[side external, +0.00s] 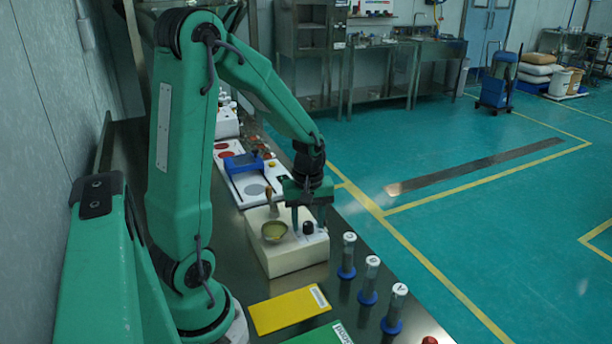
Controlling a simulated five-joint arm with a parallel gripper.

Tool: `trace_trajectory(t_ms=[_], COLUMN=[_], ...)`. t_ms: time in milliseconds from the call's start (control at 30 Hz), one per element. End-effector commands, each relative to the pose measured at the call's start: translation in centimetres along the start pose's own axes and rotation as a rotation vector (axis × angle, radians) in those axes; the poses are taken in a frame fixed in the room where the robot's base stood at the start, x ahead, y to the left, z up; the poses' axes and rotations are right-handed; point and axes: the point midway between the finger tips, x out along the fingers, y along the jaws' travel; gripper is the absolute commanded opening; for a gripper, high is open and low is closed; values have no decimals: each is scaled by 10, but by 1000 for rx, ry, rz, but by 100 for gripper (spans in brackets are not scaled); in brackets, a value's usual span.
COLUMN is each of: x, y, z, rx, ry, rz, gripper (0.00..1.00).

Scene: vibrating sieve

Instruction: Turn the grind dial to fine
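A cream box-shaped machine (283,262) stands on the bench below my gripper. It carries a round metal bowl (274,231) with yellowish contents, and a small black knob (308,228) that looks like the grind dial. My gripper (309,222) points down over the right part of the machine. Its two fingers are apart, one to each side of the knob in this view, with gaps showing between them and it. I cannot tell whether the fingertips reach down to the knob's level. The dial's markings and setting are too small to read.
Several capped tubes on blue bases (370,280) stand right of the machine. A yellow folder (289,310) and a green one (325,334) lie in front. A white board with a blue device (243,163) is behind. The bench's right edge is close.

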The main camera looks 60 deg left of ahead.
Motion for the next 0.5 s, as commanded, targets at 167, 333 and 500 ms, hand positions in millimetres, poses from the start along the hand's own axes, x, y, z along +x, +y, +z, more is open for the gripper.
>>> trace_trajectory(t_ms=[167, 333, 500], x=[0, 0, -1], y=[0, 0, 0], z=[0, 0, 0], rx=[0, 1, 19], ry=[0, 0, 0], rz=[0, 0, 0], gripper=[9, 1, 1])
